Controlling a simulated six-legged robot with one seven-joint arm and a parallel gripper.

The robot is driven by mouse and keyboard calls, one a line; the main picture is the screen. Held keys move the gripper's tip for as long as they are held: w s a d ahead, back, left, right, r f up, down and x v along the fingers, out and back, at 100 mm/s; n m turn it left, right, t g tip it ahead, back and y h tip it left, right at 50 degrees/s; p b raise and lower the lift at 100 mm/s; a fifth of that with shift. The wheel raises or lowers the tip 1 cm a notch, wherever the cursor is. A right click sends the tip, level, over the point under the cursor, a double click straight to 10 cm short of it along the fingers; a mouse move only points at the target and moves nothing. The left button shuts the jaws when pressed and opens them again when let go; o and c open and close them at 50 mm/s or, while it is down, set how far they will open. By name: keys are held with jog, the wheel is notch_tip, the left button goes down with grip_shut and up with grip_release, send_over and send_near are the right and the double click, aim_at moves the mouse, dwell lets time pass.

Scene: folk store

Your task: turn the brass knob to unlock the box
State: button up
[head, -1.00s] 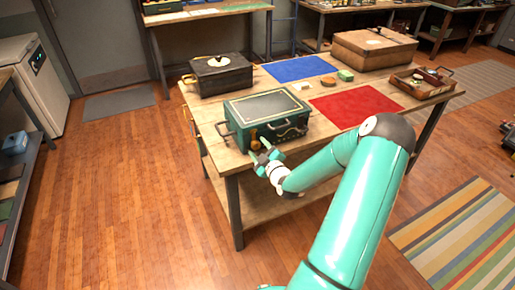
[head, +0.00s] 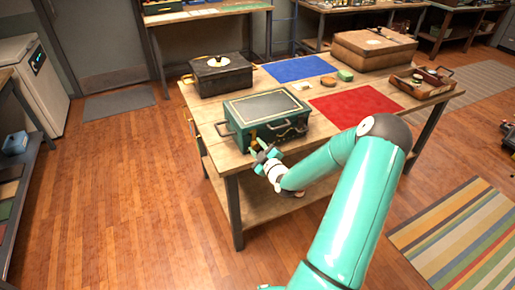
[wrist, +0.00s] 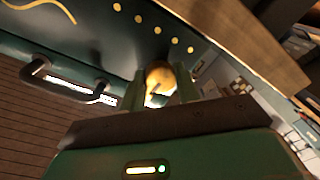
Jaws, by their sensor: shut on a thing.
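The green box (head: 264,107) with a pale-edged lid sits at the near left corner of the wooden table, its lid down. The brass knob (wrist: 158,78) is on the box's front face and shows between my fingers in the wrist view. My gripper (head: 261,149) is at the front of the box, and in the wrist view (wrist: 158,92) its two fingers are shut on the knob, one on each side. A dark handle (wrist: 70,80) on the box's front shows to the left in the wrist view. The gripper looks rolled relative to the box.
A black box (head: 222,76) stands behind the green one. Floor in front is clear.

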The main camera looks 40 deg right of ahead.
jog(key=m, duration=0.8)
jog(key=shift+a+m, duration=0.1)
jog(key=shift+m, duration=0.3)
jog(key=m, duration=0.4)
jog(key=shift+m+t, duration=0.3)
jog(key=shift+m, duration=0.1)
jog(key=m, duration=0.4)
jog(key=shift+w+h, duration=0.1)
jog(key=shift+h, duration=0.3)
jog(key=shift+m, duration=0.3)
jog(key=o, duration=1)
jog(key=v, duration=1.4)
jog(key=shift+r, duration=0.1)
